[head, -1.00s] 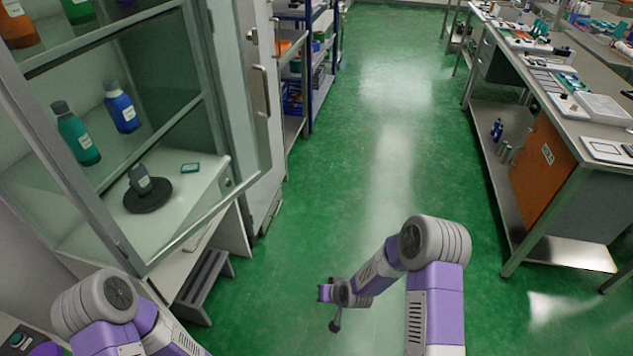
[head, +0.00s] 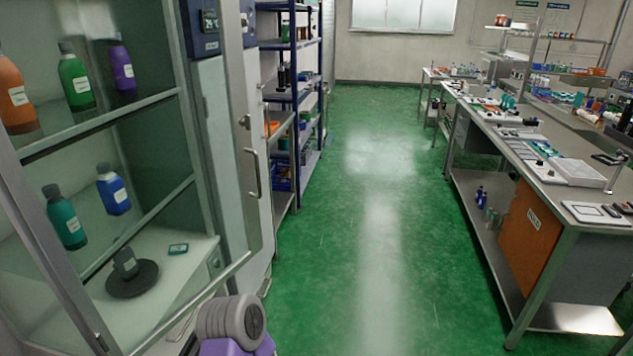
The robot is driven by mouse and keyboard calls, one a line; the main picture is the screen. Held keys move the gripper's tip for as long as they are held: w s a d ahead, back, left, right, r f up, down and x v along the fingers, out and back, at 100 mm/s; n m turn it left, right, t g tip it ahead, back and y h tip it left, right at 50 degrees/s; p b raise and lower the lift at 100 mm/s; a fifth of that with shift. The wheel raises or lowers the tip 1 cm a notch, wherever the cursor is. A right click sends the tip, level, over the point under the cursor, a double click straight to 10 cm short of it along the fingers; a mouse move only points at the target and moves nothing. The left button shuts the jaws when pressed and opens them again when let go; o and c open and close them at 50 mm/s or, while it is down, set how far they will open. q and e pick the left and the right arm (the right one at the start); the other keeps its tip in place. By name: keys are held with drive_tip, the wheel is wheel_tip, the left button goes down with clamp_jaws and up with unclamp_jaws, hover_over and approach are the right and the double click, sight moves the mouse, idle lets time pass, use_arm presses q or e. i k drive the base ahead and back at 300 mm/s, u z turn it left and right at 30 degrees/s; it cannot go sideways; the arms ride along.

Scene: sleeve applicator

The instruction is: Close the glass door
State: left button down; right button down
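The glass door (head: 239,125) belongs to the display cabinet on the left. Its pale upright edge carries a bar handle (head: 251,172), and its bottom rail (head: 190,308) runs down toward the lower left. This framed edge appears to stand out from the cabinet's own right post (head: 190,100), so the door looks ajar; the exact gap is hard to judge. One of my purple and grey arm links shows at the bottom, below the door's rail. I cannot tell whether it touches the rail. Neither gripper is in view.
Behind the glass, bottles stand on shelves, including a blue bottle (head: 113,190), with a round black disc (head: 132,279) below. A blue shelving rack (head: 295,90) stands beyond the cabinet. A steel workbench (head: 540,165) is on the right. The green floor (head: 380,210) between is clear.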

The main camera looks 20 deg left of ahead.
sight(12, 171)
drive_tip(key=z, duration=0.3)
drive_tip(key=i, duration=0.7)
drive_tip(key=u, duration=1.75)
